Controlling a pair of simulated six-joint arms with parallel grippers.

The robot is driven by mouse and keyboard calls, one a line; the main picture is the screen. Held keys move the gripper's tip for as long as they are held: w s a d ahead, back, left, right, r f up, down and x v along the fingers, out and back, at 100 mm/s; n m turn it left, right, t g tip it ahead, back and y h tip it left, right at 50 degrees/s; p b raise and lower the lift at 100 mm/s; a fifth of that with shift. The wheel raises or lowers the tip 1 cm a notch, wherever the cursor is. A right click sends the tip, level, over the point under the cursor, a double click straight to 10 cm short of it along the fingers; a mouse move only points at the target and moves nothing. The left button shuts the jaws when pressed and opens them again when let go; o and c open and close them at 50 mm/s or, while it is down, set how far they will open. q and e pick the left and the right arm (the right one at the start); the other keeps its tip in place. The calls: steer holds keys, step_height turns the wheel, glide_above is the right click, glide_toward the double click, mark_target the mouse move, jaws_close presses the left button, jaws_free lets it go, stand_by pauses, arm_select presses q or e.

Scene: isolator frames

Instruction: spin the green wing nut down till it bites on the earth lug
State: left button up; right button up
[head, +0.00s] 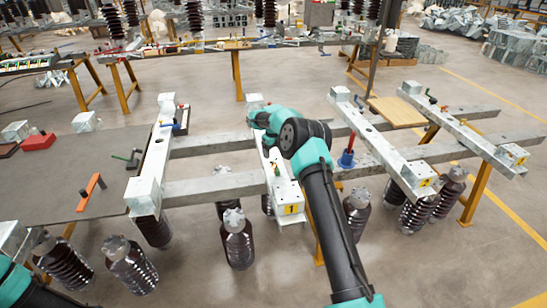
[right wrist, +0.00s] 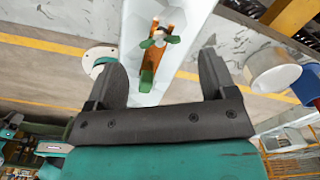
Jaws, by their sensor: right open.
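In the right wrist view, the green wing nut (right wrist: 174,40) sits on a pale steel beam, its small wings spread to either side of a dark centre. An orange-brown piece, seemingly the earth lug (right wrist: 154,29), shows around and behind it. A green strip (right wrist: 147,76) runs from it towards my gripper. My right gripper (right wrist: 158,58) is open and empty; its two dark fingers lie on either side of the nut's line, apart from it. In the head view my right wrist hides the fingers, and small coloured parts (head: 276,169) show on the beam beside it. My left gripper is out of view.
The pale crossbeam (head: 283,190) lies on two long rails over dark insulators (head: 238,243). A red and blue part (head: 346,158) stands right of my arm. An orange tool (head: 92,192) and a red box (head: 38,142) lie on the left table.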

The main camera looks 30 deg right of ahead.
step_height(320, 180, up, 13)
stand_by(0.3)
